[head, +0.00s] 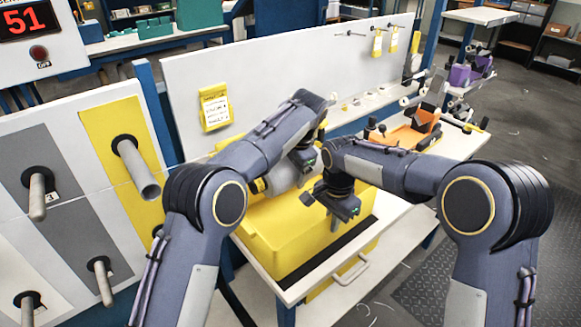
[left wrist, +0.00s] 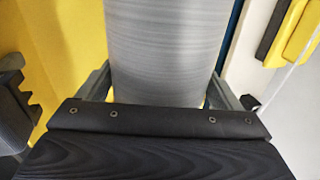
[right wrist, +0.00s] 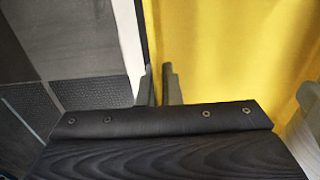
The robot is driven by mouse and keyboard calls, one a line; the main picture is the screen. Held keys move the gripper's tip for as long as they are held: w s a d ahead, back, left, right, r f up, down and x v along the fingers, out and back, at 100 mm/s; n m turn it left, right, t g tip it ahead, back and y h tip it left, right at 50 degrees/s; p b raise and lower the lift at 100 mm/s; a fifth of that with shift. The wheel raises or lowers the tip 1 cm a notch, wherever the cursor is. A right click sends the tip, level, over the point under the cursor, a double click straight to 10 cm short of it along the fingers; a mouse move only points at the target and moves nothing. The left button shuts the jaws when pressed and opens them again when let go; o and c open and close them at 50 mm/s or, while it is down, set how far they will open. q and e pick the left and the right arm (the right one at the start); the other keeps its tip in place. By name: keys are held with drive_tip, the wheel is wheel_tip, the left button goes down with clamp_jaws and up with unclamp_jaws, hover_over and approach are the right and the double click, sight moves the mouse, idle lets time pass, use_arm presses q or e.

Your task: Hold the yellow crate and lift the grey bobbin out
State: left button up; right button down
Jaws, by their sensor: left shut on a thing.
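The yellow crate (head: 282,237) stands on the white table. The grey bobbin (head: 283,178), a thick cylinder, is at the crate's far left part, partly hidden by my arms. In the left wrist view the grey bobbin (left wrist: 166,50) fills the space between the fingers of my left gripper (left wrist: 160,92), which is shut on it. Whether its lower end touches the crate is hidden. My right gripper (head: 340,212) is at the crate's right-hand rim. In the right wrist view its fingers (right wrist: 161,88) are close together at the yellow wall (right wrist: 225,55); their contact is unclear.
A white upright panel (head: 270,75) with a yellow card (head: 215,108) stands behind the crate. A peg board (head: 75,190) is at the left. An orange holder (head: 412,130) and small parts sit on the table at the right. The table's front has a handle (head: 350,270).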

use_arm(q)
drive_tip(key=shift+r, duration=4.05)
use_arm(e)
drive_tip(key=c, duration=1.5)
unclamp_jaws()
drive_tip(key=shift+c, duration=0.2)
